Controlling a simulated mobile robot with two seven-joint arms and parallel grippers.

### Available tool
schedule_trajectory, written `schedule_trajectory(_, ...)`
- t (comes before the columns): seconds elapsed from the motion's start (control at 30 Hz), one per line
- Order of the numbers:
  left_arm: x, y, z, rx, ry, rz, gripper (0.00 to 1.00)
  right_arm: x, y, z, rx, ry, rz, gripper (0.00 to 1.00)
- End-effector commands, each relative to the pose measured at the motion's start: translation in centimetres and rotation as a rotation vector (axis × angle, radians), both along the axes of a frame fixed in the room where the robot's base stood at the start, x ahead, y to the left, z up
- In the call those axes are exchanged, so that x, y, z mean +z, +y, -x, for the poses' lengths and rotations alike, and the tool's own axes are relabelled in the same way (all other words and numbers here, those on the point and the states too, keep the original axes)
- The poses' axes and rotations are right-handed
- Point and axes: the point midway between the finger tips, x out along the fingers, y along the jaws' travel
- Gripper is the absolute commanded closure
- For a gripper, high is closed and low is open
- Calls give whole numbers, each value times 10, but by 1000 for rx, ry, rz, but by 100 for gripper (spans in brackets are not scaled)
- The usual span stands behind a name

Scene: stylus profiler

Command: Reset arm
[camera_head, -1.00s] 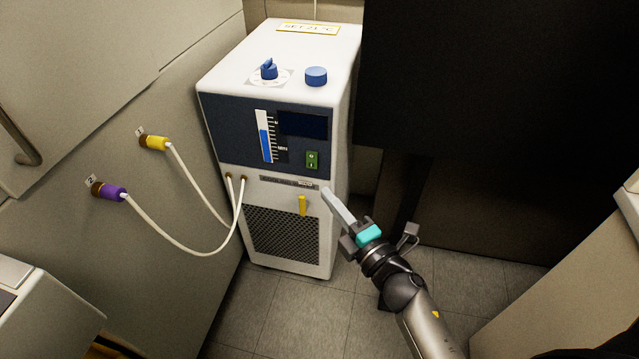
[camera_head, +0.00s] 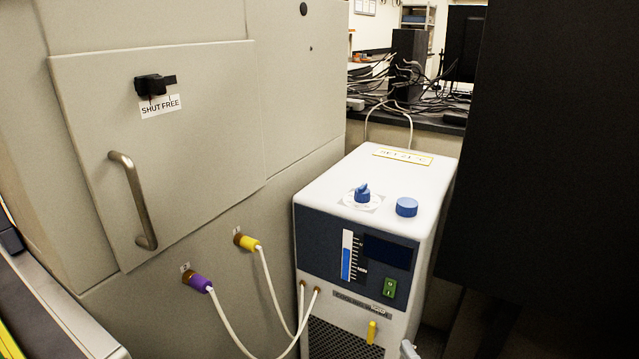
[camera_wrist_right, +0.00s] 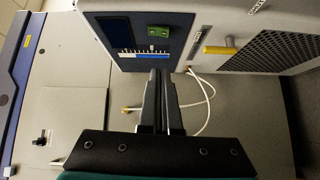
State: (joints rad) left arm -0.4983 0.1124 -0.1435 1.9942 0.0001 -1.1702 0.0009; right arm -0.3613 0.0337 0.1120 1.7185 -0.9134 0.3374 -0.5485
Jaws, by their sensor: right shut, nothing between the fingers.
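The chiller's green switch (camera_wrist_right: 160,31) and yellow lever (camera_wrist_right: 220,50) lie beyond the fingertips. My left gripper is in neither view.
A beige cabinet with a door handle (camera_head: 133,200) and a black SHUT/FREE latch (camera_head: 155,84) stands at left. Purple (camera_head: 200,283) and yellow (camera_head: 250,243) connectors carry white hoses to the chiller. A dark panel (camera_head: 560,180) fills the right side.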

Motion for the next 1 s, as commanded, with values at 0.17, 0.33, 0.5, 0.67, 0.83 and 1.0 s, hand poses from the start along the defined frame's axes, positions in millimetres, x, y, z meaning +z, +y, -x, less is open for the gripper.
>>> schedule_trajectory(0.17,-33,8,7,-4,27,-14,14,-60,-4,13,-81,227,-238,100)
schedule_trajectory(0.33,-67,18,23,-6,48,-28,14,-126,-8,45,-207,465,-458,100)
schedule_trajectory(0.5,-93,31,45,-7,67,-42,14,-186,-14,97,-375,701,-641,100)
schedule_trajectory(0.67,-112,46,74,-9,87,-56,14,-232,-22,161,-574,909,-780,100)
schedule_trajectory(0.83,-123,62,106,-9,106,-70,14,-263,-34,237,-812,1092,-882,100)
schedule_trajectory(1.0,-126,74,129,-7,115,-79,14,-275,-44,291,-989,1191,-932,100)
